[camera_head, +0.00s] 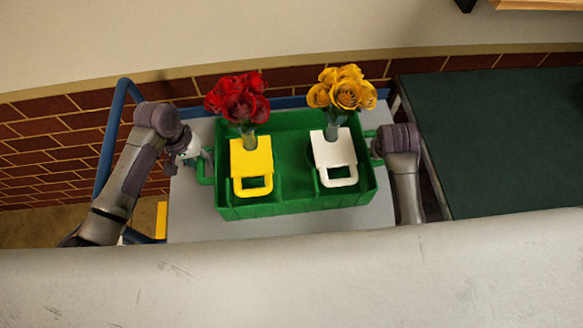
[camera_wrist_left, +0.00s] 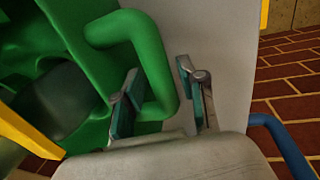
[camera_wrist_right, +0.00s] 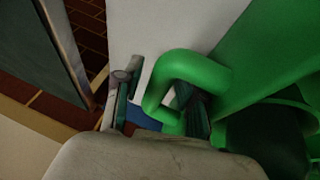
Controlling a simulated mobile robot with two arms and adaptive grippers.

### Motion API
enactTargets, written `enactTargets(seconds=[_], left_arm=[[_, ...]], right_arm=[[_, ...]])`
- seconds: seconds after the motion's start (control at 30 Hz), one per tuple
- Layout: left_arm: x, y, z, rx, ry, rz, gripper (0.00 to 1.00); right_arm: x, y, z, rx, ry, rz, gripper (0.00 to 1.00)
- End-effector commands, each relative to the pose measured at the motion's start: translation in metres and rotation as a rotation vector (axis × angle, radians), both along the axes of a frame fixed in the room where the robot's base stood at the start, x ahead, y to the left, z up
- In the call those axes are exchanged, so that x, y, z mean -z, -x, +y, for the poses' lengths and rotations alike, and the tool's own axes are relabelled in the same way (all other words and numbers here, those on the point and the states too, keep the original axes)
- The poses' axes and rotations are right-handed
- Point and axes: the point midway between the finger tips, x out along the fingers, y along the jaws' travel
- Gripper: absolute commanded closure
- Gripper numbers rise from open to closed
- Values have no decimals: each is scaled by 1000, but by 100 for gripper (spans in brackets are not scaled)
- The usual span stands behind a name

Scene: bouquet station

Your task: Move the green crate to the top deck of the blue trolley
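The green crate (camera_head: 290,208) sits level on or just over the grey top deck (camera_head: 190,222) of the blue trolley (camera_head: 106,150). It holds a yellow holder with red roses and a white holder with yellow roses. My left gripper (camera_head: 203,162) is open at the crate's left handle; its fingers straddle the handle (camera_wrist_left: 158,60) in the left wrist view, with a gap on one side. My right gripper (camera_head: 371,150) is at the right handle; in the right wrist view its open fingers stand either side of the handle (camera_wrist_right: 190,70), also with a gap.
A dark green table (camera_head: 500,140) stands close on the right, beside my right arm. A brick wall (camera_head: 50,150) runs behind and to the left. The trolley's blue tube frame rises beside my left arm. A pale surface fills the foreground.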

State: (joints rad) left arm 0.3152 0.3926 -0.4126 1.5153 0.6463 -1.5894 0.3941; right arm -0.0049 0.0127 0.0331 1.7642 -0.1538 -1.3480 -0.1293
Motion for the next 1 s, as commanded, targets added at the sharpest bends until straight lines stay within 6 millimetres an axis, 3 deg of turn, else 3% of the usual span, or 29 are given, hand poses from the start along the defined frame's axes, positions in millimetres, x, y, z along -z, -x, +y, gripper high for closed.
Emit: enactTargets(seconds=[0.37,0.8,1.0], left_arm=[[-4,0,4,-3,-4,2,54],[-66,1,10,0,-6,-2,54],[-79,2,11,0,-6,0,54]], right_arm=[[0,0,3,-3,-6,-1,54],[0,-1,3,-4,-8,-2,54],[-2,0,4,-3,-7,-2,54]])
